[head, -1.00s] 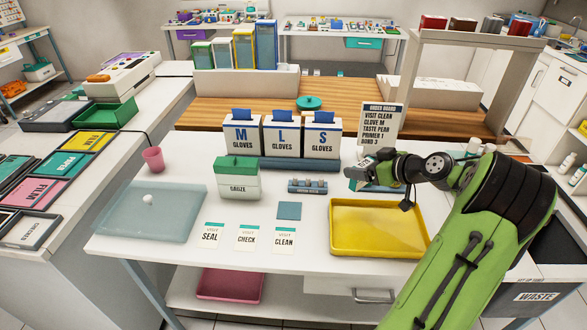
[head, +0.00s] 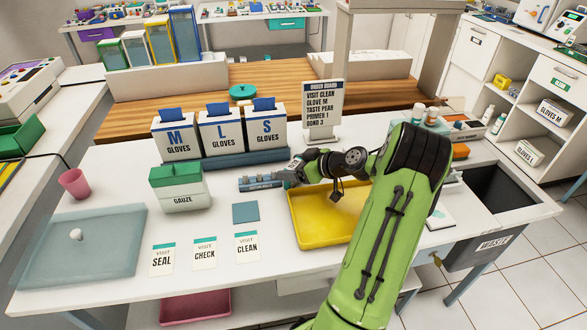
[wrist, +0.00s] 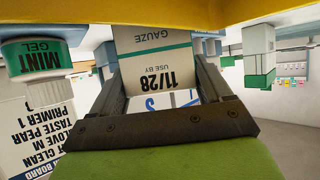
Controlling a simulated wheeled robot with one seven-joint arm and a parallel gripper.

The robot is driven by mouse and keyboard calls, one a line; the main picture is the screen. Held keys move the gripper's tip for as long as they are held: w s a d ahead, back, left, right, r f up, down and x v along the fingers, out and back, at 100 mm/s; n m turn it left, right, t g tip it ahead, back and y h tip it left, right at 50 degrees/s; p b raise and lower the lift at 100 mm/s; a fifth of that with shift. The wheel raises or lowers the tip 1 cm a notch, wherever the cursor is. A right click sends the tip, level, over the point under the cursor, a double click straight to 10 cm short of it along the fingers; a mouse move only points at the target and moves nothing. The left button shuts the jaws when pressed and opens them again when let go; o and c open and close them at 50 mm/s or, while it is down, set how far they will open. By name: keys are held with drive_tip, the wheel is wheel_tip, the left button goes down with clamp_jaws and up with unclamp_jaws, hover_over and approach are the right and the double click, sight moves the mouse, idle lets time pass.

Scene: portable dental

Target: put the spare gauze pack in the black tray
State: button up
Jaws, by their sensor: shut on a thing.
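My gripper (wrist: 152,62) is shut on the spare gauze pack (wrist: 158,60), a pale pack with a teal stripe and print reading "GAUZE" and "USE BY 11/28". It sits between both fingers in the wrist view. In the head view my gripper (head: 286,175) is over the white bench, near the upper left corner of the yellow tray; the pack is small and hard to make out there. I cannot clearly pick out a black tray in the head view. My arm hides part of the bench's right side.
The yellow tray (head: 308,238) lies below my arm. Glove boxes (head: 222,135), the green-topped gauze box (head: 180,198) and the order board (head: 322,102) stand nearby. A mint gel bottle (wrist: 35,68) shows in the wrist view. The dark waste bin (head: 500,192) is at right.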

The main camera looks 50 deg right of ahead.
drive_tip(key=shift+f, duration=0.15)
drive_tip(key=o, duration=1)
drive_tip(key=shift+c, duration=0.2)
